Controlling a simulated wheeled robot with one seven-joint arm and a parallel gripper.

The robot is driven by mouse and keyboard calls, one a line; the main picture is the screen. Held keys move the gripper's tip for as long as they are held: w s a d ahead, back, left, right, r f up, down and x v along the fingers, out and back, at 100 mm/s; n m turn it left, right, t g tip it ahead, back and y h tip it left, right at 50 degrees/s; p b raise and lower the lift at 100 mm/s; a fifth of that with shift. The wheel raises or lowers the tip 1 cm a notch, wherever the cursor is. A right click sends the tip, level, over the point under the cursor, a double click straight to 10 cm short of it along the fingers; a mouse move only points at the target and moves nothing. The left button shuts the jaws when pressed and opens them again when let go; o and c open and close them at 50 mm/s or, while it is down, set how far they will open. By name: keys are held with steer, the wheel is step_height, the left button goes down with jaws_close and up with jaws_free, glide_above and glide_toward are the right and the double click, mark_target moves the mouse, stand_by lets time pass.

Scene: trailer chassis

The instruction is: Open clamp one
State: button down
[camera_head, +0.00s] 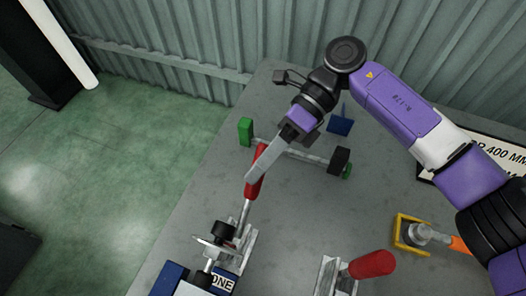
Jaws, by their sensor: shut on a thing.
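Clamp one (240,245) is a metal toggle clamp at the lower left of the table, beside a label reading "ONE" (221,282). Its red handle (254,188) points up and away from the clamp's base. My gripper (262,167) is shut on this red handle, with grey fingers across it. The fingers hide the middle of the handle. The clamp's black-tipped end (223,230) shows near the blue block; whether it presses on anything I cannot tell.
A second clamp with a red handle (372,264) stands to the right. A small axle with a green end block (245,131) lies behind my gripper. A yellow frame (410,231) with an orange-handled tool sits at the right. A corrugated wall (190,50) bounds the back.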

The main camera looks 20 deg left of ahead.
steer(key=shift+w+f, duration=0.1)
steer(key=shift+f, duration=0.05)
steer(key=c, duration=1.1)
jaws_free()
steer(key=shift+c, duration=0.2)
steer(key=b+v, duration=0.1)
steer(key=v, duration=0.7)
steer(key=shift+b, duration=0.3)
